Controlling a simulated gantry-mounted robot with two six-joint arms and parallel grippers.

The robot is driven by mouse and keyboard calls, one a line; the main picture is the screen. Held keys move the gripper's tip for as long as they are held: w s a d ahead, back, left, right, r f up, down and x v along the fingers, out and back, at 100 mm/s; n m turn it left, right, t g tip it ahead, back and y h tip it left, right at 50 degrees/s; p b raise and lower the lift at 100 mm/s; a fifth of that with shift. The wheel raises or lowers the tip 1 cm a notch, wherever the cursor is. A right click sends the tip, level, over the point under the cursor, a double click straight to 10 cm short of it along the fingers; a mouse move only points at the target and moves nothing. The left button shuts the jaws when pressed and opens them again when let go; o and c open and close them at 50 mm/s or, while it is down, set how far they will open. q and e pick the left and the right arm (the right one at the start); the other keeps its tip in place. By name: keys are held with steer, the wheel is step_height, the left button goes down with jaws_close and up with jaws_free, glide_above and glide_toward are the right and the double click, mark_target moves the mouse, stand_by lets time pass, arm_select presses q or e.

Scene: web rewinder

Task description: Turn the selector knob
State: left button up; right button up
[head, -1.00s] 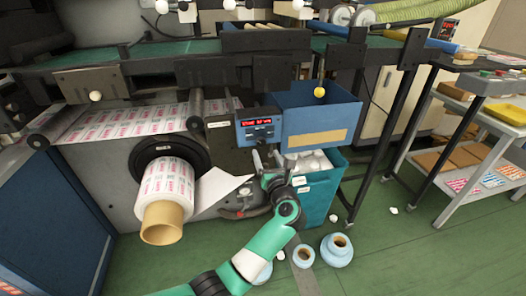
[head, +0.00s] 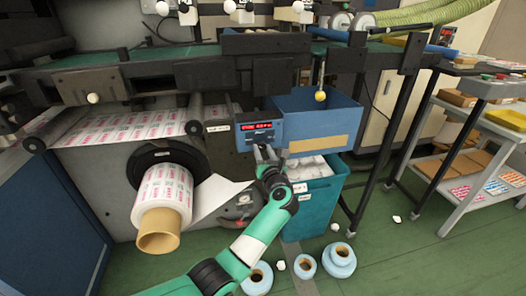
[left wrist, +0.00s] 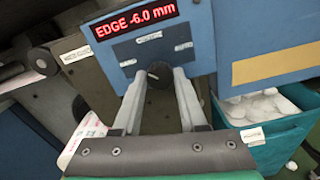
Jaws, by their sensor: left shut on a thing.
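The selector knob (left wrist: 159,75) is a small dark round knob on the lower edge of the blue control panel (left wrist: 205,32), seen in the left wrist view. My left gripper (left wrist: 159,80) has its two pale fingers on either side of the knob, shut on it. In the head view my left gripper (head: 265,153) reaches up to the underside of the panel, and its fingers hide the knob. The red display (left wrist: 136,20) above the knob reads "EDGE -6.0 mm". My right gripper is not in view.
A blue bin (head: 325,105) with a tan label is right of the panel. A teal waste bin (head: 318,205) with white scraps stands below it. A printed roll (head: 165,195) on a cardboard core is left of my arm. Small blue rolls (head: 339,262) lie on the green floor.

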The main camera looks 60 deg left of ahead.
arm_select(q)
jaws_close()
steer(key=shift+r+m+p, duration=0.2)
steer(key=shift+m+p, duration=0.3)
steer(key=shift+p, duration=0.4)
steer(key=m+p, duration=0.2)
steer(key=p, duration=0.1)
steer(key=shift+m+p, duration=0.4)
steer(key=m+p, duration=0.2)
steer(key=m, duration=0.1)
steer(key=shift+f, duration=0.1)
steer(key=shift+d+f+m+p, duration=0.1)
steer(key=shift+f+m+p, duration=0.05)
steer(key=shift+m+p, duration=0.7)
steer(key=shift+f+m, duration=0.1)
steer(key=shift+m, duration=0.25)
